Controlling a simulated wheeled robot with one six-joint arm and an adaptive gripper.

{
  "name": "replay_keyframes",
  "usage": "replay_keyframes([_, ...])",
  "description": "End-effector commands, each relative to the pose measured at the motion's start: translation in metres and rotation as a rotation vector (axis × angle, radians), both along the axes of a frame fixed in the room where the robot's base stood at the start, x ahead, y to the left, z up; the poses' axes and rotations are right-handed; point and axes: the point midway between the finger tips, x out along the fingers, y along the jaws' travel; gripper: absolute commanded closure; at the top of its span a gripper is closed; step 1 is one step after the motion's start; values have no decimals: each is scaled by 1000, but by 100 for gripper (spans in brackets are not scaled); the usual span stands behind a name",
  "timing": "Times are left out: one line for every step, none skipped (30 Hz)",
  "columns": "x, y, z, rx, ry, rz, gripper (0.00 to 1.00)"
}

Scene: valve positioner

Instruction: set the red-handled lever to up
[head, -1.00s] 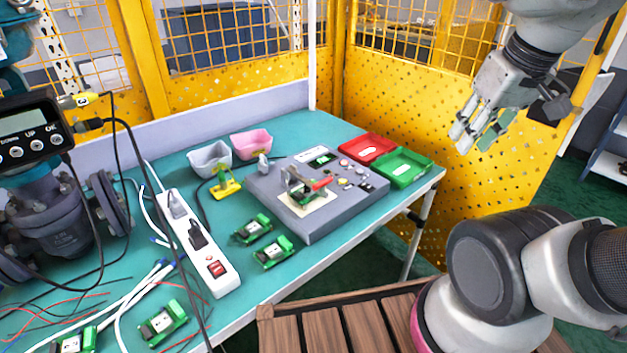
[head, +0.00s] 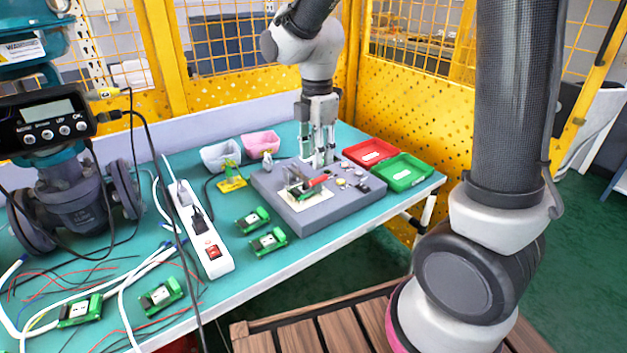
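The red-handled lever (head: 317,182) belongs to a small metal toggle clamp on the grey fixture box (head: 335,215). Its red handle lies low, nearly level, and points to the right and slightly up in the picture. A green circuit board under the clamp sits on a pale plate (head: 308,200), partly hidden by the clamp. My gripper (head: 322,161) points down over the back part of the box, behind the lever in the picture. It seems apart from the red handle.
A red tray (head: 369,152) and a green tray (head: 403,171) stand right of the box. Grey (head: 220,156) and pink (head: 261,143) bins stand behind left. Green modules (head: 268,240) and a power strip (head: 205,235) lie left. A yellow-green connector (head: 230,178) lies near the box.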

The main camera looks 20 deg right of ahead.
Motion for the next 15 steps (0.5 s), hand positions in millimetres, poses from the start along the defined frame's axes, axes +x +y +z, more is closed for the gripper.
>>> replay_keyframes([0, 0, -3, -1, 2, 14, 66])
replay_keyframes([-1, 0, -6, -1, 3, 18, 66])
replay_keyframes([-1, 0, -11, -1, 4, 20, 66])
replay_keyframes([-1, -1, -15, -2, 6, 19, 66])
replay_keyframes([-1, -1, -20, -2, 6, 19, 66])
replay_keyframes([-2, -1, -27, -2, 6, 18, 66])
replay_keyframes([-1, -1, -33, -3, 5, 18, 66])
replay_keyframes([-1, -1, -38, -3, 5, 18, 66])
replay_keyframes([-1, -1, -45, -2, 6, 17, 66])
replay_keyframes([-2, -1, -50, -3, 6, 17, 66])
replay_keyframes([-1, -1, -54, -1, 5, 17, 66])
replay_keyframes([-1, -1, -60, -1, 5, 17, 66])
replay_keyframes([-1, -1, -64, -1, 4, 16, 66])
replay_keyframes([-1, -1, -67, -1, 4, 16, 66])
replay_keyframes([-1, -1, -71, -1, 4, 16, 66])
